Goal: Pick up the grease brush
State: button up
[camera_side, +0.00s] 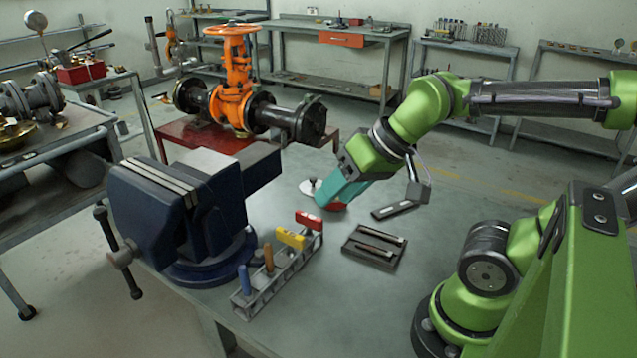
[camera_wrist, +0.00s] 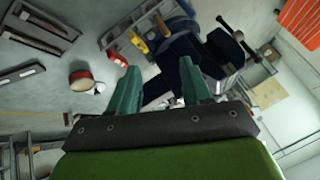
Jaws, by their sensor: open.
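I cannot clearly make out the grease brush. Handled tools stand in a slotted rack (camera_side: 262,305) on the bench: a blue handle (camera_side: 244,279), a wooden handle (camera_side: 269,259), a yellow handle (camera_side: 290,238) and a red handle (camera_side: 309,220). The wrist view shows the yellow handle (camera_wrist: 138,42) and the wooden handle (camera_wrist: 162,26); which one, if any, is the brush I cannot tell. My gripper (camera_side: 328,202) is open, its teal fingers low over the bench beyond the rack.
A blue vise (camera_side: 190,215) stands left of the rack. A dark tray (camera_side: 374,248) holds two bars. A dark block (camera_side: 399,210) and a white disc (camera_side: 311,187) lie near my gripper. A round red-sided thing (camera_wrist: 82,81) shows in the wrist view. An orange valve (camera_side: 235,90) stands behind.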

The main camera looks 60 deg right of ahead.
jog(key=w+a+f+n+g, duration=0.2)
jog(key=w+a+n+g, duration=0.1)
jog(key=w+n, duration=0.15)
jog(key=n+g+y, duration=0.1)
jog(key=n, duration=0.8)
send_near(244, 294)
jog(key=shift+m, duration=0.25)
jog(key=x, duration=0.2)
jog(key=w+x, duration=0.1)
jog(key=x, duration=0.3)
jog(key=shift+w+a, duration=0.2)
jog(key=shift+a, duration=0.2)
grip_shut()
